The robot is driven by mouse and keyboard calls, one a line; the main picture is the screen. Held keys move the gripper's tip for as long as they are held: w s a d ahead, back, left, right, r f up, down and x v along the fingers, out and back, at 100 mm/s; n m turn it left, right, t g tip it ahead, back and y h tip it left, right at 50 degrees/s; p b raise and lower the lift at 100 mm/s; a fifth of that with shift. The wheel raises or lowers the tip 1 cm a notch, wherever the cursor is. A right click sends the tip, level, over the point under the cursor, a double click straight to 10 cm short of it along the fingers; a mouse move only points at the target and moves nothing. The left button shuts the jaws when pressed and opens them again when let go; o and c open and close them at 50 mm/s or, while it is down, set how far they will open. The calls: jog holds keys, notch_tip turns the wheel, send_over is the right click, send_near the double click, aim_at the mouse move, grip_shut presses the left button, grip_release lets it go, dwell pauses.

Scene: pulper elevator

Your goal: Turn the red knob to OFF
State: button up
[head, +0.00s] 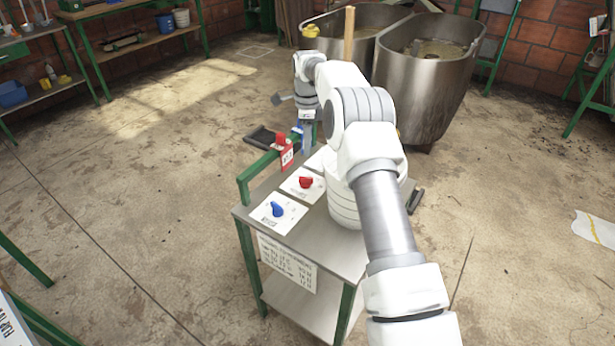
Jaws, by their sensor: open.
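The red knob (305,182) sits on a white label plate (292,190) on top of the metal cart. The plate's lettering is too small to read, so I cannot tell which position the knob points to. My gripper (304,138) hangs down beyond the cart's far end, behind and apart from the red knob. Its jaws are open, and its fingers are small and partly hidden here. No object shows between them.
A blue knob (277,209) sits nearer on the cart (318,236). A red fitting with a tag (287,157) and a green rail (243,188) stand at the cart's left edge. Steel tubs (420,85) stand behind. The floor at left is mostly clear.

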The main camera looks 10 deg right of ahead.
aim_at(306, 181)
notch_tip(306, 181, down, 12)
jog(key=shift+f+b, duration=0.1)
jog(key=shift+b, duration=0.5)
grip_shut()
